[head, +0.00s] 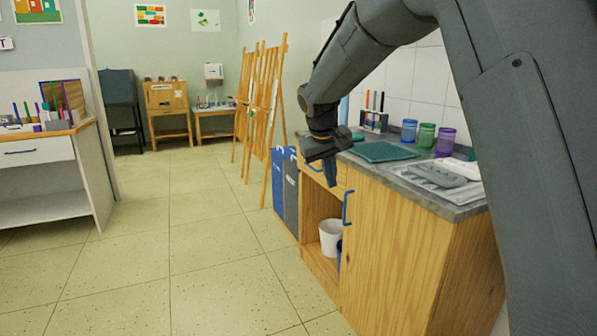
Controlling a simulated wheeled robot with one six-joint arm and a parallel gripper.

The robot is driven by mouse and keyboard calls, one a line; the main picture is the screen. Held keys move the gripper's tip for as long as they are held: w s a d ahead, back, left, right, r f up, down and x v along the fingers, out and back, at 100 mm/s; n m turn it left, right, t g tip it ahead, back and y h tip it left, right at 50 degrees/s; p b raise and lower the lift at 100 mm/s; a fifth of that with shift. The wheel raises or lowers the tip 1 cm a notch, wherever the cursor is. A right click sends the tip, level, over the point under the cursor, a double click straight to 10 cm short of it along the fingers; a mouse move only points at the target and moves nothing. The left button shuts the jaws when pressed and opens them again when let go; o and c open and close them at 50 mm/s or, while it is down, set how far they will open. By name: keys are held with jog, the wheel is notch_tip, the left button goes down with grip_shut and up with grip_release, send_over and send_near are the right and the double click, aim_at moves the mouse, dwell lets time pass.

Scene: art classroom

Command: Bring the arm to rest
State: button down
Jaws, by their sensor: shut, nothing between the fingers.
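My gripper (331,172) hangs at the end of my grey arm, near the middle of the head view. It is shut and empty, with its fingertips pointing down. It shows in front of the near edge of the wooden counter cabinet (400,255), above the cabinet's open compartment. My arm is raised and bent, reaching in from the upper right. I cannot tell whether the gripper touches the cabinet front.
On the counter are a green mat (380,152), blue (409,131), green (426,135) and purple (445,141) jars, and a grey tray (436,176). A white bucket (330,238) sits in the compartment. Easels (268,110) stand behind. The tiled floor (180,240) at left is clear.

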jog(key=s+f+g+y, duration=0.1)
jog(key=s+f+g, duration=0.15)
jog(key=s, duration=1.95)
jog(key=s+f+g+y, duration=0.2)
jog(key=s+f, duration=0.2)
jog(key=s, duration=1.7)
jog(key=d+r+m+p, duration=0.3)
jog(key=d+r+p, duration=0.6)
jog(key=p, duration=0.9)
jog(key=shift+s+d+r+h, duration=0.2)
jog(key=shift+r+h, duration=0.2)
jog(key=shift+r, duration=0.2)
jog(key=shift+w+d, duration=0.1)
